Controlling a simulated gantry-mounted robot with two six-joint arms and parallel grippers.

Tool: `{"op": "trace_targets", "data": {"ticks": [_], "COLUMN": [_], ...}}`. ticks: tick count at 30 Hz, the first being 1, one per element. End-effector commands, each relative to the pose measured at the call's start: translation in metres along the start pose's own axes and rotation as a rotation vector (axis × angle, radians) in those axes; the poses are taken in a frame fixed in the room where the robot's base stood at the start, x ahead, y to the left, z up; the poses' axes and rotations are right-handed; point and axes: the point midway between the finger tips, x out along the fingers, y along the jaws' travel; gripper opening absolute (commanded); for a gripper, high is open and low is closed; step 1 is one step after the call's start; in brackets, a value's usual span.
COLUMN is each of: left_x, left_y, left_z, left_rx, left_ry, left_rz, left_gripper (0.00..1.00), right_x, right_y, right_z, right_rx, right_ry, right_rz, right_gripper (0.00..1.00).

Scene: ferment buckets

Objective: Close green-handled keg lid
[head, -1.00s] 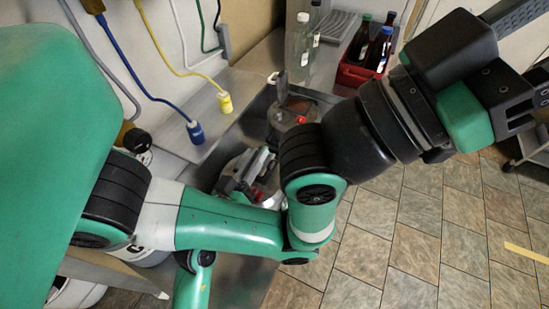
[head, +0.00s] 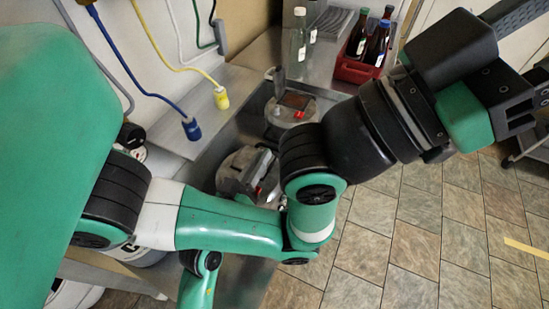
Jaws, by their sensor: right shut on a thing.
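Two metal kegs stand in the sink. The far keg (head: 288,128) has a grey lid top with a dark rectangular patch, a red part and a dark upright piece. The near keg (head: 232,168) has a round grey top with a red part, and my arm covers its front side. My right gripper (head: 263,172) is at the near keg's top, largely hidden by my arm. It is shut on what looks like part of that keg's lid. I cannot make out a green handle or whether the lid is fully seated. My left gripper is not in view.
A red crate (head: 352,69) with dark bottles and a clear bottle (head: 298,42) stand on the counter behind the sink.

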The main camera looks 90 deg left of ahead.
Motion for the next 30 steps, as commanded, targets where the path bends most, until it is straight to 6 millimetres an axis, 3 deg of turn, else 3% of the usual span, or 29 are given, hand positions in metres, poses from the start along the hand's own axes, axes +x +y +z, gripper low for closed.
{"op": "trace_targets", "data": {"ticks": [1,2,6,13,17,30], "left_x": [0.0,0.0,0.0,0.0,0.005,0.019], "left_y": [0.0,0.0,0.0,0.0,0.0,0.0], "left_z": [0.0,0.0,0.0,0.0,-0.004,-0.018], "left_rx": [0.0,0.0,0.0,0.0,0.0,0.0], "left_ry": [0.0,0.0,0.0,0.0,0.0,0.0], "left_rz": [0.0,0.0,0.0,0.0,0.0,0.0], "left_gripper": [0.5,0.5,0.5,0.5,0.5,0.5], "right_x": [0.0,0.0,0.0,-0.001,-0.011,-0.104], "right_y": [0.002,0.002,0.001,0.0,0.0,-0.001], "right_z": [0.008,0.008,0.007,0.005,0.003,0.004], "right_rx": [-0.006,-0.006,-0.006,-0.003,-0.004,-0.005], "right_ry": [-0.018,-0.018,-0.016,-0.011,-0.01,-0.014], "right_rz": [0.004,0.004,0.003,0.0,-0.001,-0.001], "right_gripper": [0.0,0.22,0.43,0.43,0.43,0.43]}}
